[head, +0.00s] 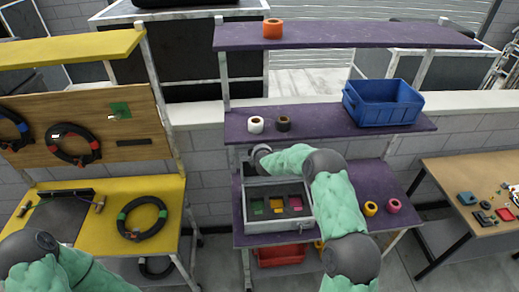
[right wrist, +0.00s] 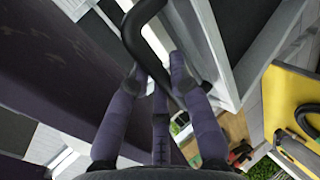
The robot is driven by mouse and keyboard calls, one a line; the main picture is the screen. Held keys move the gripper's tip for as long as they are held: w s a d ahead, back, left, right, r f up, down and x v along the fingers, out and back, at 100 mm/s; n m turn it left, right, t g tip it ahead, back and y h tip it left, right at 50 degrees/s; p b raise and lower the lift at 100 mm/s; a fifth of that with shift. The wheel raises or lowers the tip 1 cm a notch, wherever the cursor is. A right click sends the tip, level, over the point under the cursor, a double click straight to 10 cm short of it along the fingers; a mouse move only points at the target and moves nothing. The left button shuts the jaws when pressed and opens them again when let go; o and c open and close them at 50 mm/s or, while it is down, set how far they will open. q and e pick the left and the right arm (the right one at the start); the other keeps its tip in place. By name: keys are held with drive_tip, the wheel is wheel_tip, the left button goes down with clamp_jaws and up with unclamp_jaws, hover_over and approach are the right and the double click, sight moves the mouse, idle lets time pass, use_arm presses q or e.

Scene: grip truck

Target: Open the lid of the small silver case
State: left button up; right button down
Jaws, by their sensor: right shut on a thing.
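The small silver case (head: 248,226) stands on the lower purple shelf in the head view. Its inside shows, with small green, orange and red pieces (head: 277,205) in it, so the lid is up from the opening. The lid itself is mostly hidden behind my right arm and under the upper shelf. My right gripper is at the back of the case, its fingers hidden in the head view. In the right wrist view my right gripper (right wrist: 157,72) is closed around a curved black handle (right wrist: 131,32). My left gripper is out of view; only my left arm shows at the bottom left.
Yellow and pink rolls (head: 382,206) lie right of my arm. A red bin (head: 280,255) sits below. A yellow bench (head: 110,205) stands left, a wooden table (head: 455,175) right.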

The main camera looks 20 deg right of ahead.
drive_tip(key=shift+s+a+f, duration=0.1)
drive_tip(key=shift+f, duration=0.05)
drive_tip(key=c, duration=1.1)
unclamp_jaws()
drive_tip(key=shift+s+r, duration=0.25)
drive_tip(key=shift+s, duration=0.05)
drive_tip(key=v, duration=1.1)
drive_tip(key=shift+a, duration=0.1)
